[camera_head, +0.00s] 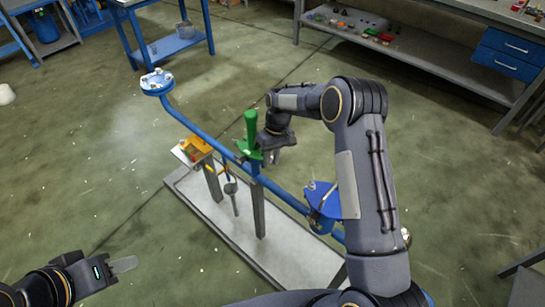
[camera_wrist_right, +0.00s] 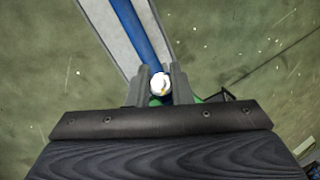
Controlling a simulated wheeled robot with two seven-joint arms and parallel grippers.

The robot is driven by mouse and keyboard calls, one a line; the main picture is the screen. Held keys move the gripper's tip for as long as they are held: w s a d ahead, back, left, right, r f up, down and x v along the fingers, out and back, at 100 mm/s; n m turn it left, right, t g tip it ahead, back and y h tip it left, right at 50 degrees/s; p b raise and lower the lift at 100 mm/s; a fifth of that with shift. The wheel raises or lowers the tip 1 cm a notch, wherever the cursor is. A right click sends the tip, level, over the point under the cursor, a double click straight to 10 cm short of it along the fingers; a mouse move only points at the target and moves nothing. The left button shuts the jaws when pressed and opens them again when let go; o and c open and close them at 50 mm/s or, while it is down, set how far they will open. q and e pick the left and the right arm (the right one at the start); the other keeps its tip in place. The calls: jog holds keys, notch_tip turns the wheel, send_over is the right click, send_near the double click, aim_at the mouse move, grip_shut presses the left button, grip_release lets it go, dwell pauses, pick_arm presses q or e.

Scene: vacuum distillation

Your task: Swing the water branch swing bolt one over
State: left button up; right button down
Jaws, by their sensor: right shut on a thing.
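A blue pipe (camera_head: 222,150) runs diagonally above a pale base plate (camera_head: 215,212), with a green fitting with an upright green handle (camera_head: 250,128) at its middle. My right gripper (camera_head: 272,154) is just right of this fitting. In the right wrist view its two fingers (camera_wrist_right: 160,82) are closed around a small round white-ended piece (camera_wrist_right: 160,84), which looks like a bolt end, in front of the pipe. The rest of that piece is hidden. My left gripper (camera_head: 122,265) is at the lower left, away from the pipe; its finger gap cannot be made out.
A yellow fitting (camera_head: 196,150) and a hanging grey rod (camera_head: 234,203) are left of the green fitting. A blue bracket (camera_head: 325,203) is partly behind my right arm. A round flange (camera_head: 157,80) ends the pipe.

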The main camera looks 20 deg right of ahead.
jog(key=c, duration=1.6)
grip_release()
jog(key=shift+r, duration=0.1)
jog(key=v, duration=0.7)
jog(key=shift+w+r+b, duration=0.15)
jog(key=shift+r+b, duration=0.2)
jog(key=shift+c, duration=0.4)
